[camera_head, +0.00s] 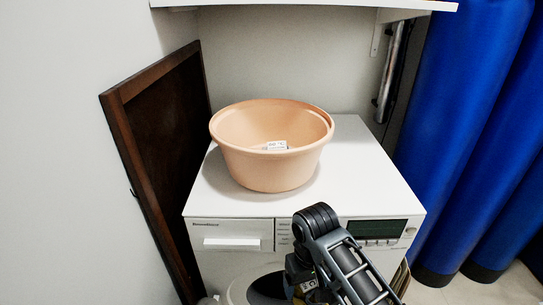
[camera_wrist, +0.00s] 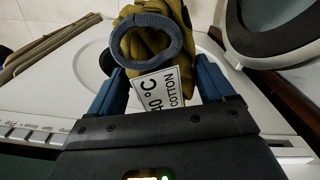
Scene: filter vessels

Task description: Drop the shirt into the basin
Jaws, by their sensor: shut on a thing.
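The basin (camera_head: 265,165) is a round peach-orange tub standing upright on top of a white washing machine. A small white printed label (camera_head: 277,146) shows inside it near the front rim. In the wrist view the shirt (camera_wrist: 176,38) is a bunched olive-yellow garment with a grey ribbed collar. A white tag (camera_wrist: 160,92) reading "40 °C COTTON" lies against it. My gripper (camera_wrist: 165,85) has its blue fingers on either side of the shirt and is shut on it. In the head view the shirt and fingertips cannot be made out; my arm is low in front of the machine.
The washing machine (camera_head: 365,175) has free top surface right of the basin. A dark wooden framed panel (camera_head: 160,150) leans at the left. A white shelf (camera_head: 310,5) hangs above. Tall blue cylinders (camera_head: 465,110) stand at the right. The machine's round door (camera_wrist: 275,30) is open in the wrist view.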

